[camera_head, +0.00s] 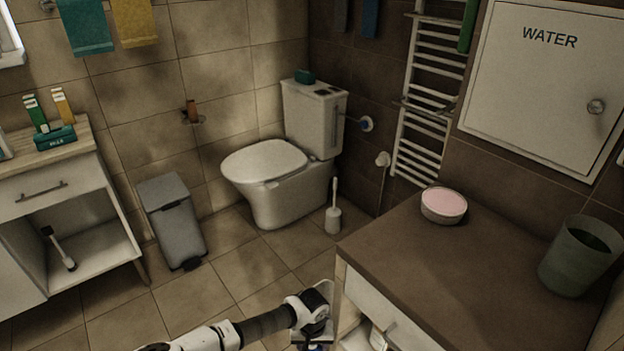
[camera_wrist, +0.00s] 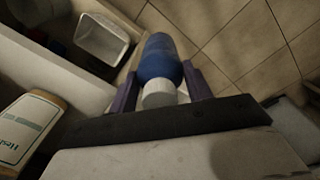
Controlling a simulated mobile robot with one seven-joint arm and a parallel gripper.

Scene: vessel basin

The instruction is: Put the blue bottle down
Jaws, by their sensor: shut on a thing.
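The blue bottle (camera_wrist: 160,60) has a white cap and sits between the two purple fingers of my gripper (camera_wrist: 160,80) in the wrist view. The fingers are shut on it from both sides. The cap is toward the camera and the blue body points away, over the floor tiles. In the head view only a small bit of blue shows by my gripper at the bottom edge, beside the brown-topped cabinet (camera_head: 440,262).
A white-rimmed container (camera_wrist: 102,40) and a labelled white package (camera_wrist: 28,128) are at left in the wrist view. A pink-topped round dish (camera_head: 443,205) and a green cup (camera_head: 580,256) stand on the cabinet. A toilet (camera_head: 272,180) and grey bin (camera_head: 172,222) are beyond.

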